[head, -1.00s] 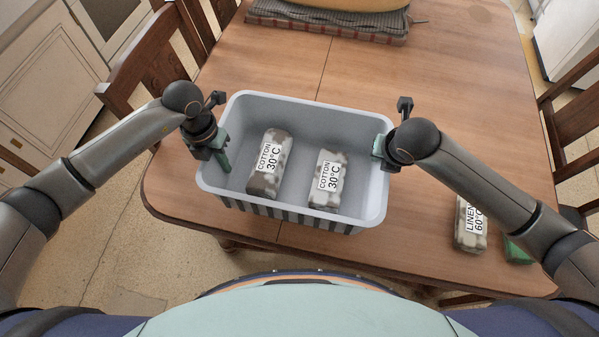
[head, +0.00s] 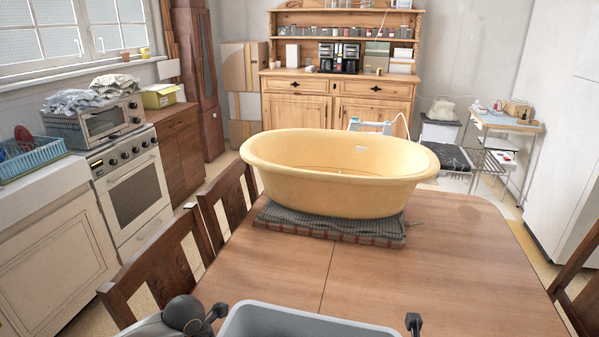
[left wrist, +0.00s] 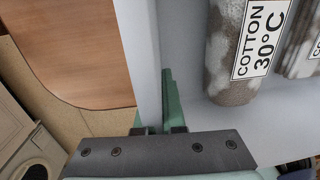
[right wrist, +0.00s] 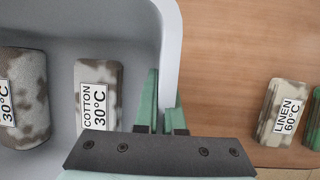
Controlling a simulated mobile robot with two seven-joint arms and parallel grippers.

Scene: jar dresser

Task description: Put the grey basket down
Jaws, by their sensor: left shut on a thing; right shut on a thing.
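The grey basket (head: 290,322) shows only by its far rim at the bottom of the head view. My left gripper (left wrist: 152,112) is shut on its left wall (left wrist: 143,50), one finger inside and one outside. My right gripper (right wrist: 164,105) is shut on the right wall (right wrist: 168,45) the same way. Two speckled packs labelled COTTON 30°C lie inside; one shows in the left wrist view (left wrist: 228,75), the other in the right wrist view (right wrist: 100,75). The basket's underside is hidden, so I cannot tell whether it touches the table (head: 420,270).
A yellow tub (head: 340,190) stands on a folded grey cloth (head: 330,228) farther back on the table. A LINEN 60°C pack (right wrist: 285,112) lies on the table right of the basket. Wooden chairs (head: 150,265) line the left side. Table between basket and cloth is clear.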

